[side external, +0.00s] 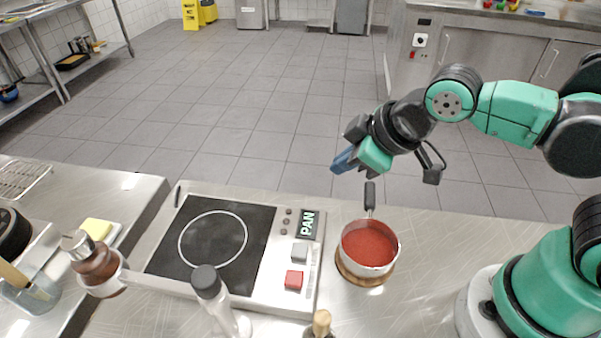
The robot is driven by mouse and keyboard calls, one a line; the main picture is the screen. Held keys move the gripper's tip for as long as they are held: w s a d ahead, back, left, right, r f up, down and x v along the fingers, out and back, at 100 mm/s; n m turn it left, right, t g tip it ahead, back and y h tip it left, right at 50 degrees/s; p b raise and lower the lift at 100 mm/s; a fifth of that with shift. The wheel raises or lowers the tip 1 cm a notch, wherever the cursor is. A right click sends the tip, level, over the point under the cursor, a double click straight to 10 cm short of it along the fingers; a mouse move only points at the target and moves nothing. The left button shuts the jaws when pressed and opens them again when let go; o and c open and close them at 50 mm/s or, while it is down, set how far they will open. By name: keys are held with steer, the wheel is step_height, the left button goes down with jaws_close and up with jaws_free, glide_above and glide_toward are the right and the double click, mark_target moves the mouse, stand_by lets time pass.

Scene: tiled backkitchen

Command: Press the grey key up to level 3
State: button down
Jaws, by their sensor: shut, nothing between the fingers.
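The grey key (300,252) is a small square button on the right-hand panel of the hob (262,296). The red key (294,280) sits just in front of it. A small display (308,223) behind the grey key reads "PAN".
A pan of red sauce (369,245) stands on a round wooden mat right of the hob, its handle pointing back below my gripper.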

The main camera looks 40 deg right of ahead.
steer(key=d+r+m+h, duration=0.1)
steer(key=d+m, duration=0.6)
steer(key=d, duration=0.1)
steer(key=shift+s+r, duration=0.3)
steer(key=shift+s, duration=0.1)
step_height(320, 180, up, 4)
steer(key=m+g, duration=0.7)
steer(key=m, duration=0.2)
glide_above(298, 249)
steer(key=shift+s+r, duration=0.1)
steer(key=shift+r, duration=0.05)
step_height(298, 249, down, 14)
